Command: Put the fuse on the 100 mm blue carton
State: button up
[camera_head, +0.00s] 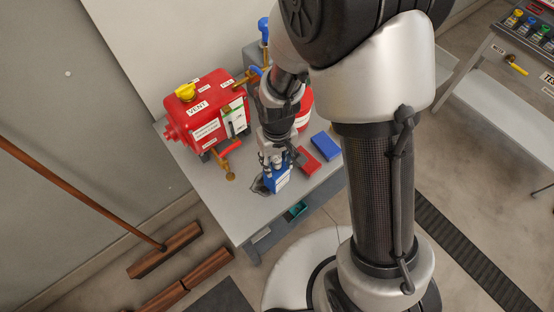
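My gripper (274,166) points down over the front part of the grey table. Its fingers are at the top of a small upright blue carton (281,181) with a white label. I cannot tell whether the fingers are shut on it or only in front of it. A flat blue box (326,147) lies further right on the table. No size marking is readable on either blue thing. I cannot make out the fuse; a small dark shape (259,186) sits just left of the upright carton.
A red tank (207,112) with a yellow cap and brass fittings stands on the grey table (212,178), left of my gripper. A flat red box (308,161) lies between the blue things. A red-and-white round container (304,108) is partly hidden behind my arm. The table's front left is clear.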

notch_tip(320, 180, up, 12)
jog(key=p, duration=0.3)
notch_tip(320, 180, up, 12)
jog(key=m+t, duration=0.2)
send_over(277, 159)
jog(key=s+d, duration=0.4)
jog(key=d, duration=0.2)
jog(key=s+d+r+m+t, duration=0.1)
jog(key=s+d+r+t, duration=0.1)
jog(key=s+d+r, duration=0.3)
jog(key=s+r, duration=0.1)
jog(key=s, duration=0.3)
jog(key=shift+s+m+t, duration=0.3)
jog(key=shift+m, duration=0.1)
